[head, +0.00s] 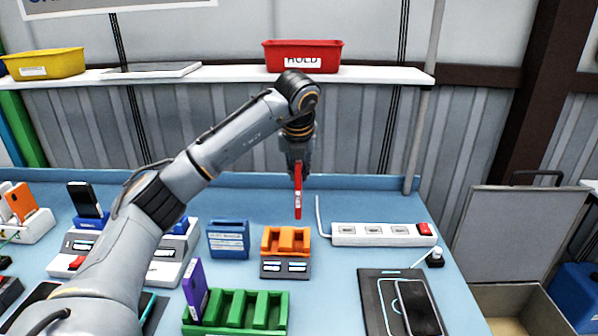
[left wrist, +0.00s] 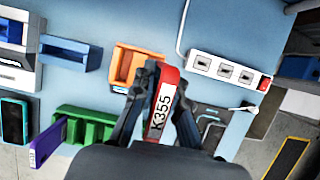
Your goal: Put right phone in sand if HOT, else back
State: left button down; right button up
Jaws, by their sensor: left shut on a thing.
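My left gripper (head: 298,163) is shut on a red phone (head: 298,198) and holds it upright in the air, above and behind the orange dock. In the left wrist view the red phone (left wrist: 161,108) stands between the fingers, with a white label reading K355. The orange slotted dock (head: 286,238) has a grey base with two small displays (head: 285,267), too small to read. Its slots look empty. I cannot make out any sand. My right gripper is not in view.
A green slotted rack (head: 250,308) holds a purple phone (head: 194,288). A blue holder (head: 228,238) stands left of the orange dock. A white power strip (head: 380,234) lies at right, behind a black phone (head: 421,306) on a dark pad. A red HOLD bin (head: 300,50) sits on the shelf.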

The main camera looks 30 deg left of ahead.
pick_arm(q)
jog(key=shift+r+p, duration=1.65)
jog(key=shift+r, duration=0.75)
jog(key=shift+f, duration=0.1)
